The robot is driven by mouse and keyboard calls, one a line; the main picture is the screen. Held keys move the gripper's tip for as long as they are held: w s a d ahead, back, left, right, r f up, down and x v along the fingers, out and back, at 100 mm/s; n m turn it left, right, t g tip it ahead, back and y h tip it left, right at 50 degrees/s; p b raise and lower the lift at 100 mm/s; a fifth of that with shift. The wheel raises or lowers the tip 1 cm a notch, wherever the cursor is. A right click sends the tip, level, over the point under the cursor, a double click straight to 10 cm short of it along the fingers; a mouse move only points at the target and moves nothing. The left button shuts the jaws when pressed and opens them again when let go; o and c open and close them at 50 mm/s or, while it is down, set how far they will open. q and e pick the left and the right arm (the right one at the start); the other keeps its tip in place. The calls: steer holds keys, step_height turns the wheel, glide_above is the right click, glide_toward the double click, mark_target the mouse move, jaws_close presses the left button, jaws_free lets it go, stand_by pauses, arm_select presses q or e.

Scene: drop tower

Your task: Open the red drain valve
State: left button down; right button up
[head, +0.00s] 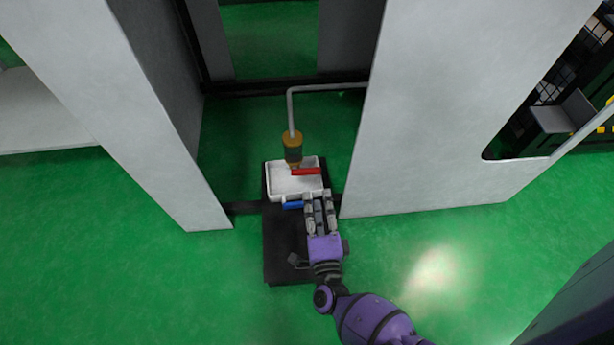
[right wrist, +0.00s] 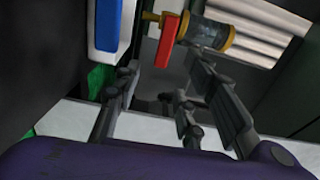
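The red valve handle (head: 306,171) is a short flat bar beneath an orange-and-dark cylinder (head: 292,148) on a grey pipe. In the head view it lies crosswise over a white tray (head: 281,188). The right wrist view shows the red handle (right wrist: 168,42) ahead of the fingers, beside the clear-bodied cylinder (right wrist: 210,34). My right gripper (head: 318,196) is just nearer than the red handle, at the tray's near edge. In the right wrist view its fingers (right wrist: 160,72) are spread, with nothing visible between them. It appears apart from the handle. My left gripper is out of view.
A blue handle (head: 292,205) is at the tray's near edge, left of my right gripper. Tall grey panels stand left (head: 150,110) and right (head: 440,120) of the opening. A black platform (head: 283,245) lies below; green floor is clear around it.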

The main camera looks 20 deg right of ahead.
mark_target(313, 173)
steer(key=shift+m, duration=0.3)
steer(key=x, duration=0.2)
steer(key=b+x, duration=0.1)
steer(key=x, duration=0.1)
steer(key=b+x, duration=0.1)
steer(key=x, duration=0.2)
steer(key=shift+a+r, duration=0.1)
steer(key=shift+r, duration=0.15)
steer(key=shift+w+d+b, duration=0.25)
steer(key=shift+w+b, duration=0.1)
steer(key=shift+w, duration=0.3)
jaws_close()
